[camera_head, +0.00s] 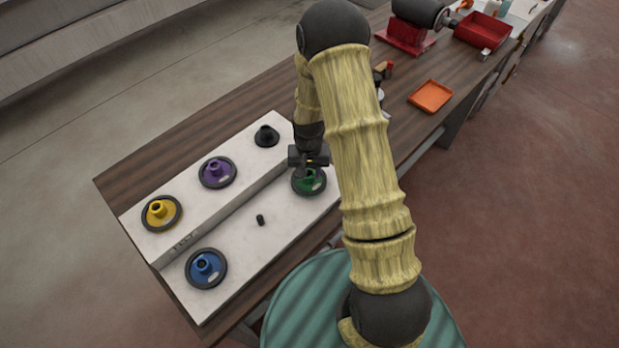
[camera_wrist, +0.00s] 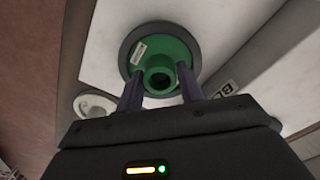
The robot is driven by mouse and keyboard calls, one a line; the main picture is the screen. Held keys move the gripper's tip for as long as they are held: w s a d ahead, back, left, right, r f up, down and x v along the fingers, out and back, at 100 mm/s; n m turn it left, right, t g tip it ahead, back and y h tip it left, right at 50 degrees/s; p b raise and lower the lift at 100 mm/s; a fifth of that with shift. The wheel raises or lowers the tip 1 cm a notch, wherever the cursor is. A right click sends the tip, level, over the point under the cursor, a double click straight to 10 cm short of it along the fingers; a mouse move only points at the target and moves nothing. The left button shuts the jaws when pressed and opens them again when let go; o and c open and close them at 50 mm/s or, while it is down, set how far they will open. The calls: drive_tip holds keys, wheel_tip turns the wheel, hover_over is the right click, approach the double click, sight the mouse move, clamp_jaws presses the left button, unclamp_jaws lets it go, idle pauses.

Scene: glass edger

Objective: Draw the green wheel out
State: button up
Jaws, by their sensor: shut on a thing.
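The green wheel (camera_head: 309,184) is a dark-rimmed disc with a green hub and a small white label. It is at the right part of the lower white step of the rack. My gripper (camera_head: 309,163) is over it, pointing down. In the wrist view the two fingers (camera_wrist: 160,88) are on either side of the green hub of the wheel (camera_wrist: 160,50), shut on it. The fingers and wrist partly cover the wheel in the head view. I cannot tell whether the wheel is still seated or lifted.
A blue wheel (camera_head: 206,268) and a short black peg (camera_head: 260,220) are on the lower step. An orange tray (camera_head: 430,96) lies to the right.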

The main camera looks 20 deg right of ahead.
drive_tip(key=shift+r, duration=0.4)
idle(0.3)
drive_tip(key=shift+r+p, duration=2.15)
drive_tip(key=shift+r, duration=0.65)
drive_tip(key=shift+r, duration=0.1)
wheel_tip(320, 180, up, 4)
drive_tip(key=p, duration=0.2)
drive_tip(key=shift+p, duration=0.3)
